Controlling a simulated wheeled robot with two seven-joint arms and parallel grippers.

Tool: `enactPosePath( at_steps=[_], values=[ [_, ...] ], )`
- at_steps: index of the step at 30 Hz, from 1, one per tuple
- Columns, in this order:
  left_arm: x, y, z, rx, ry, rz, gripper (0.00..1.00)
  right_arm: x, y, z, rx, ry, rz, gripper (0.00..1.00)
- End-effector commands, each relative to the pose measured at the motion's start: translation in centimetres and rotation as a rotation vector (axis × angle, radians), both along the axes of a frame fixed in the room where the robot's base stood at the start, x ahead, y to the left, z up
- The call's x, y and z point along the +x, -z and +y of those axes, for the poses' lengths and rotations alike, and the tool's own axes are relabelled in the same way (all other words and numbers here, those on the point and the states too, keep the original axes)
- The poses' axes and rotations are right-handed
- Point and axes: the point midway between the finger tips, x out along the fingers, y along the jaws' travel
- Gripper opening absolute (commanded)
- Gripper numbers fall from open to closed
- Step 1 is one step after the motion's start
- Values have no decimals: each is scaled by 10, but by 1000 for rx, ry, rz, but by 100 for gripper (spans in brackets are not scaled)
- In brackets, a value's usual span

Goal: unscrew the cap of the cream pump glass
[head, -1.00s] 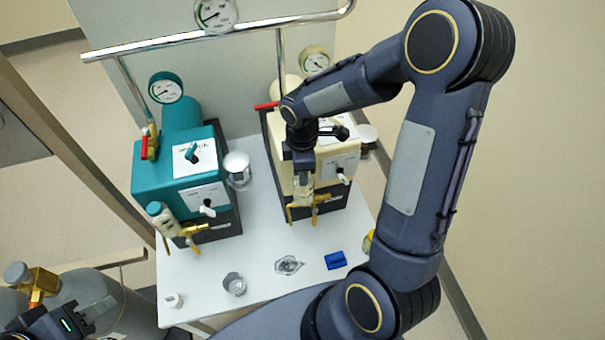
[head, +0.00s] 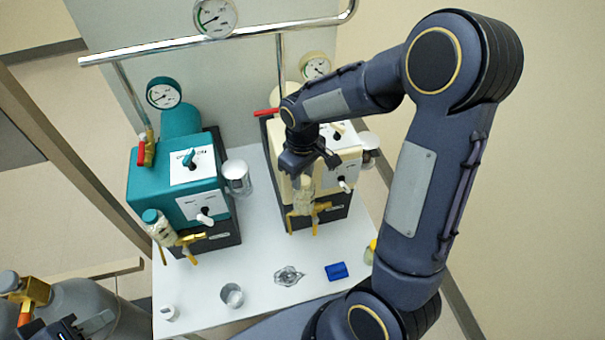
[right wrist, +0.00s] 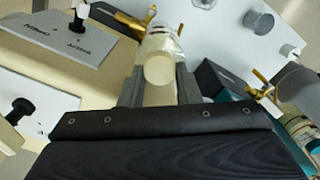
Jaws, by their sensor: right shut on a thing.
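The cream pump (head: 285,140) stands on the right of the white table. Its glass (head: 303,200) hangs at the front beside brass fittings, below my right gripper (head: 303,178). In the right wrist view, the round cream cap (right wrist: 158,70) sits between the two grey fingers of my right gripper (right wrist: 160,85), which is shut on it. The glass (right wrist: 160,42) shows just beyond the cap, and I cannot see a gap between them. My left gripper (head: 85,326) is partly in view at the bottom left, away from the pumps; its jaws are unclear.
The teal pump (head: 180,180) with its own glass (head: 158,228) stands to the left. A small beaker (head: 232,295), crumpled clear item (head: 288,276), blue block (head: 337,271) and white container (head: 168,313) lie along the front of the table (head: 205,275). Grey cylinders stand at bottom left.

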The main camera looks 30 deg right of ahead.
Motion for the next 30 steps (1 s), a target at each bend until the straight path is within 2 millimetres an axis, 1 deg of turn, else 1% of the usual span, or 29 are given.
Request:
enactPosePath(
  at_steps=[2, 4, 5, 8, 9, 14, 15, 20, 30],
  values=[
    [0, 0, 0, 0, 0, 0, 36, 0, 0, 0, 0, -7, 1, 2],
    [0, -1, 0, 0, 0, 0, 36, -1, 0, 0, 0, -55, 2, 2],
    [0, -2, 0, 0, 0, 0, 36, -1, 0, 0, 0, -94, 2, 2],
    [0, -7, 0, 0, 0, 0, 36, -2, -1, 0, 2, -285, 4, 2],
    [0, -5, 0, 0, 0, 0, 36, -2, 0, 1, 1, -293, 3, 25],
    [0, -4, 0, 0, 0, 0, 36, -2, 1, 1, 0, -288, 2, 4],
    [0, -4, 0, 0, 0, 0, 36, -2, 1, 1, 0, -287, 2, 2],
    [0, -6, 0, 0, 0, 0, 36, -2, -1, 1, 0, -286, 2, 2],
    [0, -14, 0, 0, 0, 0, 36, -1, -12, 1, 0, -285, 1, 2]
  ],
)
